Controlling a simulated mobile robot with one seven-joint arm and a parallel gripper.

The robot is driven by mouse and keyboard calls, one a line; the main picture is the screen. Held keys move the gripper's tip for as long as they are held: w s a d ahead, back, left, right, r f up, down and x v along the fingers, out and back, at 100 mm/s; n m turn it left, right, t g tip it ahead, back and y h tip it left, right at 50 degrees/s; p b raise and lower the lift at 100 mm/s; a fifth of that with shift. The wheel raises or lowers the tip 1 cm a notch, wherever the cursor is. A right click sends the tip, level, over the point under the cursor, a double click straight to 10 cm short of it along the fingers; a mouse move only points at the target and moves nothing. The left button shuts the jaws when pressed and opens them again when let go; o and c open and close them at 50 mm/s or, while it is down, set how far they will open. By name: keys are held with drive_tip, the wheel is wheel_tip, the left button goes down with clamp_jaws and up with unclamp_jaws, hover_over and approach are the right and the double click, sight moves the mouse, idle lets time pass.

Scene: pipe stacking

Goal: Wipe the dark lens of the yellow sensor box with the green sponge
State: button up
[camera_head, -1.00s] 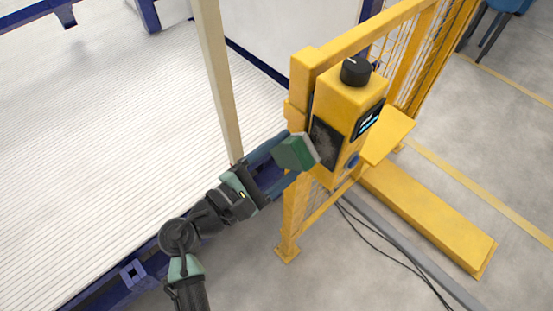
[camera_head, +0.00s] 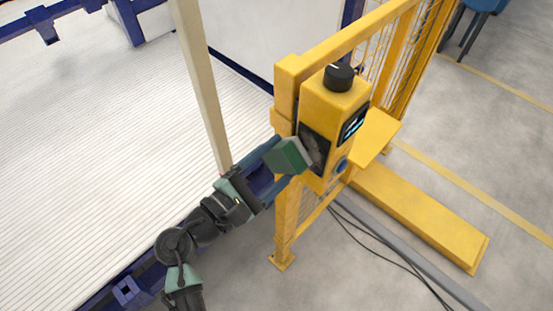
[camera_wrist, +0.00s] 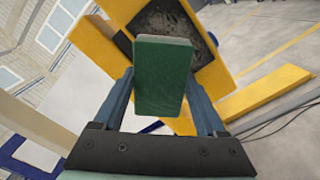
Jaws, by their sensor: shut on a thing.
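The yellow sensor box (camera_head: 341,108) is mounted on a yellow fence post, with a black knob on top and a small lit display. Its dark lens (camera_head: 312,148) is on the side facing my gripper and looks smudged with grey. The lens also shows in the wrist view (camera_wrist: 175,30), partly hidden by the sponge. My gripper (camera_head: 276,163) is shut on the green sponge (camera_head: 287,156), whose paler face points at the lens. The sponge (camera_wrist: 163,80) stands between both fingers in the wrist view. It is at the lower part of the lens; I cannot tell whether it touches.
A yellow mesh fence (camera_head: 405,70) runs behind the box. A beige post (camera_head: 203,90) stands left of my gripper, beside a white ribbed surface (camera_head: 90,150) with blue framing. Dark cables (camera_head: 385,245) lie on the grey floor.

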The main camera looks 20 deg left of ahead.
sight(278, 152)
drive_tip(key=shift+w+d, duration=0.25)
drive_tip(key=shift+w, duration=0.35)
